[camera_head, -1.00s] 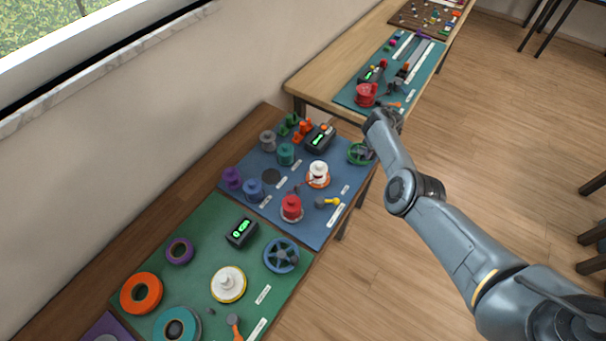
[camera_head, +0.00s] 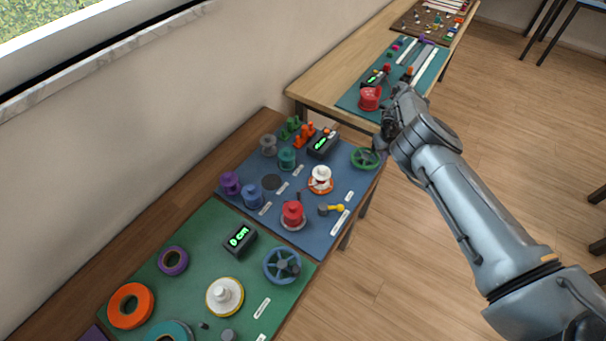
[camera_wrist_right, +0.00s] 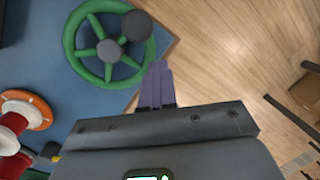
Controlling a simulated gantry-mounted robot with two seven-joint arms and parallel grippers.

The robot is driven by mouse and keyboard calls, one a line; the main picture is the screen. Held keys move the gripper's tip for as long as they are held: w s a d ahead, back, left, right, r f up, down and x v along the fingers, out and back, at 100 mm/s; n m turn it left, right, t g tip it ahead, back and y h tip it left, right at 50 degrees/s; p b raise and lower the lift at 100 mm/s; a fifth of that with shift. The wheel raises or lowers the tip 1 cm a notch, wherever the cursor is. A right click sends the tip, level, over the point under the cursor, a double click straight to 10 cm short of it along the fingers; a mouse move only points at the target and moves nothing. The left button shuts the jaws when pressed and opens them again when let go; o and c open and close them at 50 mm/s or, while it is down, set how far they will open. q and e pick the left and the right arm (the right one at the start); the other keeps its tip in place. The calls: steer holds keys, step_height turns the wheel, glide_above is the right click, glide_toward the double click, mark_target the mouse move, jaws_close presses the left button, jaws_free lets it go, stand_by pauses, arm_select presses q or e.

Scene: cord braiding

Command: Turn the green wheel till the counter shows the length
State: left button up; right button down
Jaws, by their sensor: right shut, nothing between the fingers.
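The green wheel (camera_head: 366,158) lies at the right edge of the blue mat, with spokes and a dark hub. In the right wrist view the wheel (camera_wrist_right: 109,50) shows at top left, with a dark round knob (camera_wrist_right: 137,25) on its rim. My right gripper (camera_head: 381,151) is beside the wheel's right side; its purple fingers (camera_wrist_right: 160,76) are shut and empty, close to the rim near the knob. I cannot tell whether they touch it. The black counter (camera_head: 322,143) has a green display, too small to read. My left gripper is not in view.
The blue mat (camera_head: 305,232) also holds several spools, including a white one on an orange base (camera_head: 321,178) and a red one (camera_head: 293,214). A green mat (camera_head: 196,240) with a blue wheel (camera_head: 282,265) is nearer. The floor (camera_head: 400,260) right of the table is clear.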

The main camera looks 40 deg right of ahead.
mark_target(370, 166)
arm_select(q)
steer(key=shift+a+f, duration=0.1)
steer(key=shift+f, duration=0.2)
arm_select(e)
steer(key=shift+n+g+y, duration=0.3)
steer(key=shift+n+y, duration=0.3)
steer(key=shift+y, duration=0.1)
steer(key=a, duration=0.5)
steer(key=shift+w+f, duration=0.25)
steer(key=shift+w, duration=0.1)
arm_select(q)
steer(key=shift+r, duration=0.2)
arm_select(e)
steer(key=shift+w+a+r, duration=0.1)
steer(key=shift+w+a, duration=0.15)
steer(key=shift+a, duration=0.65)
arm_select(q)
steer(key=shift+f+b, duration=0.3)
steer(key=shift+b, duration=0.05)
arm_select(e)
steer(key=shift+w+a+f, duration=0.1)
steer(key=shift+w+f, duration=0.1)
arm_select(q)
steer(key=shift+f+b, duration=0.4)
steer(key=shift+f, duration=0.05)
arm_select(e)
steer(key=shift+w+a+r, duration=0.1)
steer(key=shift+w+a, duration=0.15)
steer(key=c, duration=1.9)
jaws_free()
